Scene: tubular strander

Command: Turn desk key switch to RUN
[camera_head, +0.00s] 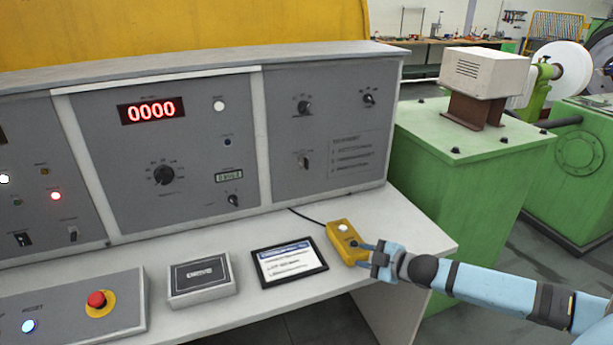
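The desk (415,225) carries an upright grey control panel. A small key-like switch (304,161) sits low on the panel's right section, and another small dark switch (233,200) sits at the lower right of the middle section. I cannot read their labels or tell which one is the key switch or its position. My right gripper (361,254) is at the desk's right side, beside a yellow box (341,236) with a white button. Its fingers look apart, with nothing clearly between them; whether they touch the box is unclear. My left gripper is out of view.
A framed card (289,263), a grey DRIVE box (201,281) and a red emergency button (97,299) occupy the desktop. A red display (151,111) reads 0000. A green machine housing (460,180) stands right of the desk. A cable runs behind the yellow box.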

